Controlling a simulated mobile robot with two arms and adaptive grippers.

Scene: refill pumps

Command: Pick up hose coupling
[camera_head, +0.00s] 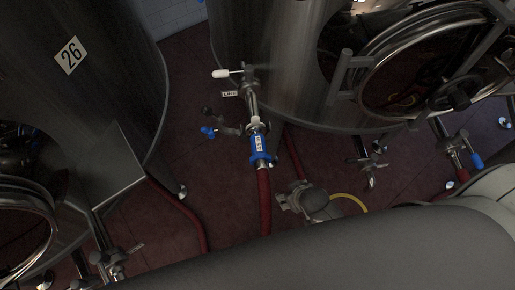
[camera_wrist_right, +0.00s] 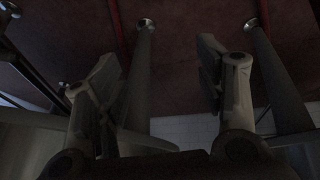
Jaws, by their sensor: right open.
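The hose coupling (camera_head: 260,146) is blue with a pale label. In the head view it sits upright between the metal valve pipe (camera_head: 252,103) of the middle tank and the top of a red hose (camera_head: 265,205). My right gripper (camera_wrist_right: 160,75) shows in the right wrist view with its two fingers wide apart. Nothing is between the fingers. The coupling cannot be made out in the wrist view, and no gripper shows in the head view. My left gripper is in neither view.
Steel tanks stand at left (camera_head: 75,80) and centre (camera_head: 285,60). A white-handled valve (camera_head: 222,73) and a blue-handled one (camera_head: 208,132) are close to the coupling. A pump (camera_head: 310,203) with a yellow cable (camera_head: 350,198) is on the dark red floor. My large grey arm fills the lower edge.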

